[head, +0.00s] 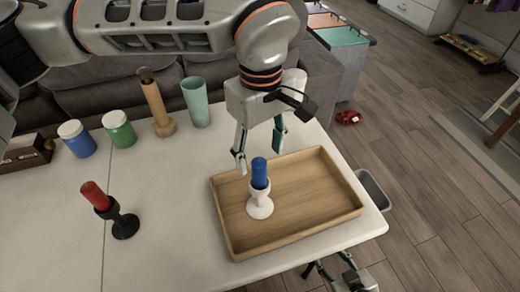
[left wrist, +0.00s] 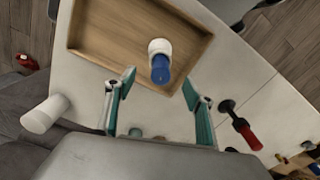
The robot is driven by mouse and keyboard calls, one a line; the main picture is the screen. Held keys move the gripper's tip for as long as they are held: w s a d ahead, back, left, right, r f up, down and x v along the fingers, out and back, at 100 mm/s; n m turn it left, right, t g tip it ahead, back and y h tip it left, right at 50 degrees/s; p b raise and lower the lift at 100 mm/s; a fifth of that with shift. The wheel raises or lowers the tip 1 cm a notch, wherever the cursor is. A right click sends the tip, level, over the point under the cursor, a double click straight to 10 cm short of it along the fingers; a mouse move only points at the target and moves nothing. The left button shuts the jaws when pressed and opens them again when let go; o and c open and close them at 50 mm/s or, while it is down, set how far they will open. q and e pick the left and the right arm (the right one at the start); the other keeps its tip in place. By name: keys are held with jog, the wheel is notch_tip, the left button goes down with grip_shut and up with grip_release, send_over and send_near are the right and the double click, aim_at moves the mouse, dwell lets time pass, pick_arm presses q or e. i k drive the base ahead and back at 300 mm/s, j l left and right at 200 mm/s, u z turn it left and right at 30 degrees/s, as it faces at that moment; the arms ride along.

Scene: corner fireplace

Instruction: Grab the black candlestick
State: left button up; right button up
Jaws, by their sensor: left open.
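The black candlestick (head: 124,222) holds a red candle (head: 96,196) and stands on the left part of the white table. It also shows at the right of the left wrist view (left wrist: 228,106). A white candlestick (head: 260,205) with a blue candle (head: 259,173) stands in the wooden tray. My left gripper (head: 260,150) is open and empty, pointing down just above and behind the blue candle, well right of the black candlestick. In the left wrist view, the blue candle (left wrist: 161,68) shows between the open fingertips (left wrist: 158,85). My right gripper (head: 335,268) shows partly below the table's front edge; its jaws are unclear.
The wooden tray (head: 225,218) fills the table's right part. A wooden candlestick (head: 158,105), a teal cup (head: 196,102), a green jar (head: 118,129), a blue jar (head: 76,139) and a brown box (head: 25,153) stand along the back. Bare table (head: 165,190) lies between black candlestick and tray.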

aim_at(125, 226)
jog(key=k, duration=1)
